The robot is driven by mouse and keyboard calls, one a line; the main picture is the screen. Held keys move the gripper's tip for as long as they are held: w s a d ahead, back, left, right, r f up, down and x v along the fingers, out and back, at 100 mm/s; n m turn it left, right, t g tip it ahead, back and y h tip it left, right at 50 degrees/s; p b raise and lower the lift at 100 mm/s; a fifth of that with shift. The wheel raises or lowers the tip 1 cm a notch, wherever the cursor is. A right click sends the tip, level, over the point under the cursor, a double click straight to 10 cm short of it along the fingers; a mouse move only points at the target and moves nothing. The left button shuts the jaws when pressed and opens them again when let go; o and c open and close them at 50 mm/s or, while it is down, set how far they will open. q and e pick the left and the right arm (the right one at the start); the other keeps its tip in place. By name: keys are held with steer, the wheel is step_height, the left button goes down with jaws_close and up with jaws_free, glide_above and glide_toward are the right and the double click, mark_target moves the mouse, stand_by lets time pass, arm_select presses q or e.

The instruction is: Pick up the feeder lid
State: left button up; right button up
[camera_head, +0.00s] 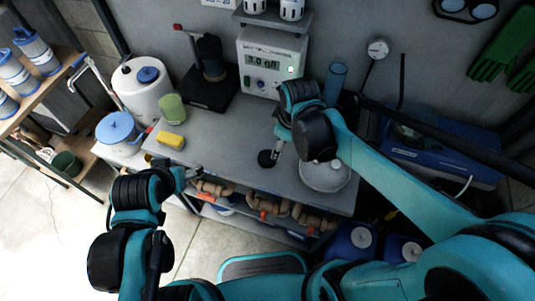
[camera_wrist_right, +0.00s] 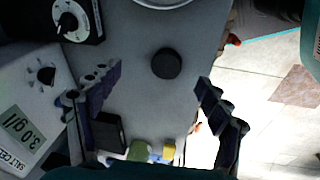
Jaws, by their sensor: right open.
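A small dark round piece, which looks like the feeder lid, lies on the grey bench in the head view (camera_head: 266,159) and in the wrist view (camera_wrist_right: 167,64). My right gripper (camera_head: 276,152) is above the bench close to it, pointing down. In the wrist view my right gripper (camera_wrist_right: 158,80) has its fingers wide apart, with the dark piece between and beyond their tips; nothing is held. A pale round container (camera_head: 325,178) stands right of it, partly hidden by my right arm. My left gripper (camera_head: 192,174) is at the bench's front left edge; its fingers are too small to read.
The grey bench (camera_head: 215,150) also holds a yellow sponge (camera_head: 170,140), a green cup (camera_head: 172,108), a dark stand (camera_head: 210,90) and a salt meter (camera_head: 270,62) at the back. Pipes (camera_head: 285,208) sit below its front edge. Bench space left of the dark piece is clear.

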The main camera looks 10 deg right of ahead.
mark_target(267, 157)
steer(key=w+a+f+n, duration=0.1)
steer(key=w+a+f+n+g, duration=0.1)
steer(key=a+n, duration=0.1)
steer(key=w+a+f+n+g+p, duration=0.1)
steer(key=f+n, duration=0.1)
steer(key=shift+w+a, duration=0.2)
steer(key=shift+a, duration=0.1)
steer(key=shift+a+f+n+g, duration=0.2)
steer(key=shift+f+n+g, duration=0.1)
steer(key=shift+n, duration=0.2)
steer(key=shift+f, duration=0.3)
steer(key=f+b, duration=0.1)
steer(key=f, duration=0.2)
steer(key=f+b, duration=0.1)
steer(key=f, duration=0.3)
steer(key=shift+d+f, duration=0.2)
steer(key=shift+f, duration=0.05)
steer(key=shift+r, duration=0.1)
steer(key=c, duration=1.2)
